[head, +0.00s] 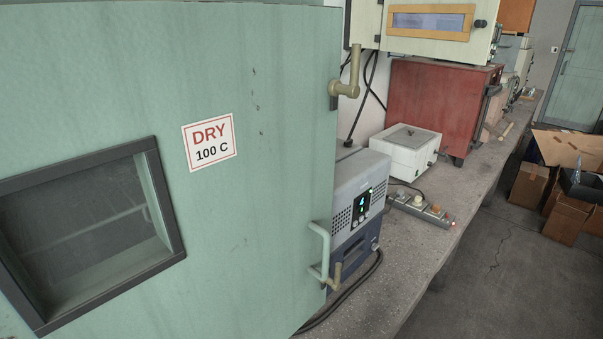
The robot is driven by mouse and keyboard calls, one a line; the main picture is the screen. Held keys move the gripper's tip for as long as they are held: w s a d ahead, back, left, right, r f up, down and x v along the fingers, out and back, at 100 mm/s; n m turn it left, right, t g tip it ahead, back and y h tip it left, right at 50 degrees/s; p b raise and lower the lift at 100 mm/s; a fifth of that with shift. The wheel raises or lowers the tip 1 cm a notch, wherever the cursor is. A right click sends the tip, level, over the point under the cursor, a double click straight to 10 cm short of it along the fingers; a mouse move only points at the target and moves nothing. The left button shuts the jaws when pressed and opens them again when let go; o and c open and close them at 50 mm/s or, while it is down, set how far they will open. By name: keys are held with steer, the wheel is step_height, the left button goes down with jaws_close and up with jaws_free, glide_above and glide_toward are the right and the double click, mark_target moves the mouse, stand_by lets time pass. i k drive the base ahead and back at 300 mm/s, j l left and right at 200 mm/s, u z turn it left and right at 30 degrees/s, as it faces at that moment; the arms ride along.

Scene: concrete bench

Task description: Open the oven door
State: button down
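The pale green oven door (270,215) fills the left of the head view, very close to me. It carries a dark-framed window (85,235) and a white label (209,142) reading "DRY 100 C". A pale green bar handle (324,252) is at its lower right edge, with a brass-coloured lever (335,277) beside it. Another brass-coloured lever (348,82) is at the upper right edge. I see no gap at the visible right edge, but I cannot tell for sure whether the door is fully shut. My gripper is not in view.
A grey-blue instrument (362,180) stands just right of the door on the concrete bench (425,265). Beyond it are a power strip (422,210), a white box (405,155) and a red cabinet (430,100). Floor (500,270) is open at right, with cardboard boxes (567,218) further back.

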mark_target(221, 108)
steer(key=k+u, duration=0.1)
steer(key=u, duration=1.1)
steer(key=i+l+u, duration=0.15)
steer(key=u, duration=0.2)
